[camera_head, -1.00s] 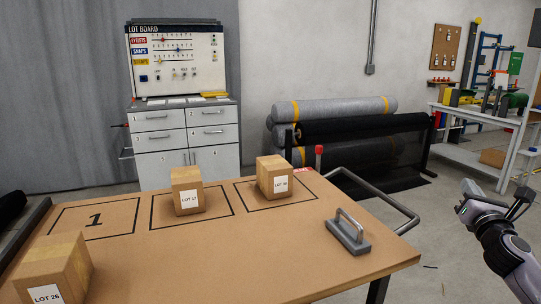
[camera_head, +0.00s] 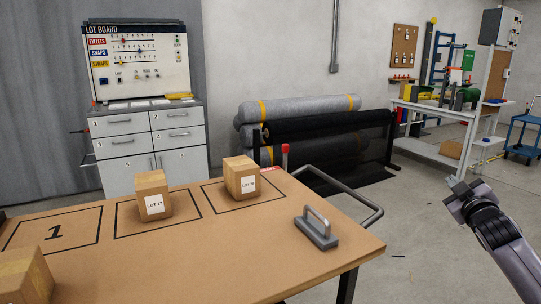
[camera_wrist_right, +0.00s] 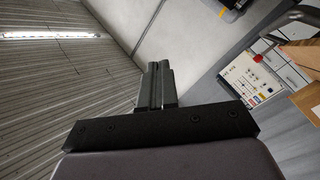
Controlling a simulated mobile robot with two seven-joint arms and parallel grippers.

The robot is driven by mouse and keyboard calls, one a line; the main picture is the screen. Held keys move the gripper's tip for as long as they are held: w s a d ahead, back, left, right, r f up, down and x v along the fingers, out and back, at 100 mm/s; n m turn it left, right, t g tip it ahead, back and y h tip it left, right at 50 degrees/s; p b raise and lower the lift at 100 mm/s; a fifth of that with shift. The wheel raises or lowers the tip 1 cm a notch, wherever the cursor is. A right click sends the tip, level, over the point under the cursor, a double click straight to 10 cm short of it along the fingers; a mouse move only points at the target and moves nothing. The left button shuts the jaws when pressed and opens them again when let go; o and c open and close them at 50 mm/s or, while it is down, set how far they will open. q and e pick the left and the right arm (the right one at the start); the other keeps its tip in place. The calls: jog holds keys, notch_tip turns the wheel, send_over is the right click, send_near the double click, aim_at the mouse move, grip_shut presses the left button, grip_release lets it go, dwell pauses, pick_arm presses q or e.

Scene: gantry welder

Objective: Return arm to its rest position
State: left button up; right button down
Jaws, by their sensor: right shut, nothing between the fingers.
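My right gripper (camera_head: 455,183) is at the right of the head view, over open floor beyond the table's right end. It is apart from the table and holds nothing. In the right wrist view its two dark fingers (camera_wrist_right: 157,84) are together, pointing up in the picture, with wall and ceiling behind them. My right arm comes in from the lower right. My left gripper does not show in either view.
The wooden table (camera_head: 245,262) bears cardboard boxes (camera_head: 153,195) (camera_head: 240,178) and a grey handled block (camera_head: 316,229). A metal rail (camera_head: 365,196) juts from its right end. Fabric rolls (camera_head: 330,130), the lot board (camera_head: 137,58) and a workbench (camera_head: 437,110) stand behind.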

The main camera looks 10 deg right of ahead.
jog(key=s+a+f+g+y, duration=0.1)
jog(key=s+a+f+y, duration=0.1)
jog(key=s+a+f, duration=0.5)
jog(key=s+a+f+g+y, duration=0.15)
jog(key=a+f, duration=0.35)
jog(key=f, duration=0.5)
jog(key=s+a+f+g+y, duration=0.1)
jog(key=s+a+f+y, duration=0.15)
jog(key=a+f, duration=0.55)
jog(key=s+a+f+m+g, duration=0.1)
jog(key=s+a+f, duration=0.2)
jog(key=s, duration=0.4)
jog(key=s+a+f+m+g+y+p, duration=0.1)
jog(key=s+a+f, duration=0.1)
jog(key=s+a, duration=0.3)
jog(key=s+a+f+m+g+p, duration=0.1)
jog(key=s+a+f, duration=0.2)
jog(key=s, duration=0.8)
jog(key=shift+s+a+f+g+y, duration=0.2)
jog(key=shift+a+f+g+y, duration=0.15)
jog(key=shift+a, duration=0.5)
